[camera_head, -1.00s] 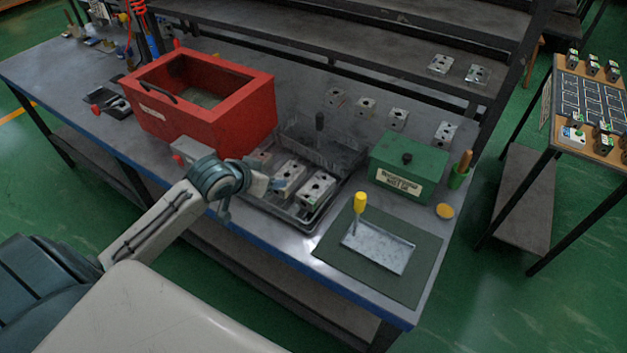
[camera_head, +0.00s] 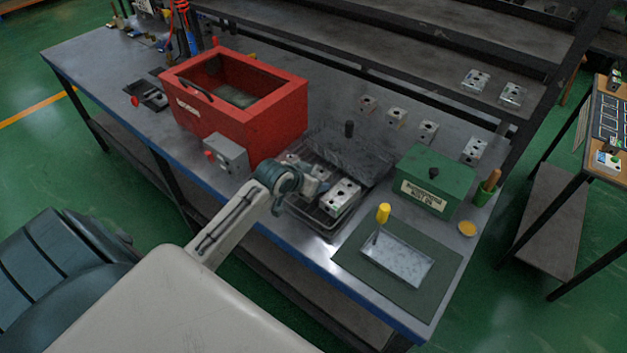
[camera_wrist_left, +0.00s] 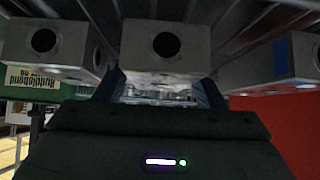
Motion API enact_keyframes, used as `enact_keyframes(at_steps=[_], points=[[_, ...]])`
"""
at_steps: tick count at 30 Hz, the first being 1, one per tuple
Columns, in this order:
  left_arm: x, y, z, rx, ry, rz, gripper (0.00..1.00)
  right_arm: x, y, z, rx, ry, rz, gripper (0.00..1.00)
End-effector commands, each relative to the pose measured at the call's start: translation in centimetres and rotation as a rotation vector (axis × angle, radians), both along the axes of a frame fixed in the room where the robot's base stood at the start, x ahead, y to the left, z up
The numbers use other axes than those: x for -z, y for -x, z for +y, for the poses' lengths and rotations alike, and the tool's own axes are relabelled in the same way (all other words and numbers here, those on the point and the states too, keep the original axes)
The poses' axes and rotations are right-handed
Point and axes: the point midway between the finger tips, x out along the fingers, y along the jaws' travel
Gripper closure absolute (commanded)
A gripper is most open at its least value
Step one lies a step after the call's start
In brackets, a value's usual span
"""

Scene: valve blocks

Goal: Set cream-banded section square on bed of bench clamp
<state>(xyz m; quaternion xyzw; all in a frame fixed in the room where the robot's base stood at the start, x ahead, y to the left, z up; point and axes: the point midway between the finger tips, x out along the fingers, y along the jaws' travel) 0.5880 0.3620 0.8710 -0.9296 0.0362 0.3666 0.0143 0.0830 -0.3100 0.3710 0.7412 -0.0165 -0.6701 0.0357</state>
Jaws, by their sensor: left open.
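My left gripper (camera_head: 316,182) is over the dark tray (camera_head: 322,222) at the bench's front. In the left wrist view its two fingers (camera_wrist_left: 163,82) stand apart, with a grey bored block (camera_wrist_left: 165,62) ahead between them; I cannot tell whether they touch it. Another block (camera_wrist_left: 45,45) is on the left and one with a blue band (camera_wrist_left: 283,58) on the right. A grey block (camera_head: 343,193) shows right of the gripper in the head view. I cannot make out a cream band. A black fixture with a red knob (camera_head: 151,96), possibly the bench clamp, lies left of the red box.
The red open box (camera_head: 235,110) stands close left of the tray, a grey unit with a red button (camera_head: 228,153) before it. A green box (camera_head: 434,180) and a mat with a shallow tray (camera_head: 397,259) are right.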

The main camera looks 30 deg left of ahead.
Motion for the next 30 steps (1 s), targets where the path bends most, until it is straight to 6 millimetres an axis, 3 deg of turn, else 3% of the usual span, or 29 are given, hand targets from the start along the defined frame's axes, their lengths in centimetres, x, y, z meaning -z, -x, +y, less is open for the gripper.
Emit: enact_keyframes(at_steps=[9,15,18,30], points=[[0.5,-0.4,-0.1,0.001,-0.001,-0.001,0.36,-0.1,0.0,0.0,0.0,0.0,0.001,0.64],[0.5,-0.4,-0.1,0.001,-0.001,0.0,0.76,-0.1,0.1,0.0,0.0,0.0,0.001,0.64],[0.3,-0.5,-0.1,0.001,0.0,-0.003,0.9,-0.1,0.1,0.0,0.0,0.0,0.001,0.64],[-0.8,-0.5,0.0,0.001,-0.002,-0.006,0.9,0.5,0.1,0.0,0.0,0.0,0.002,0.64]])
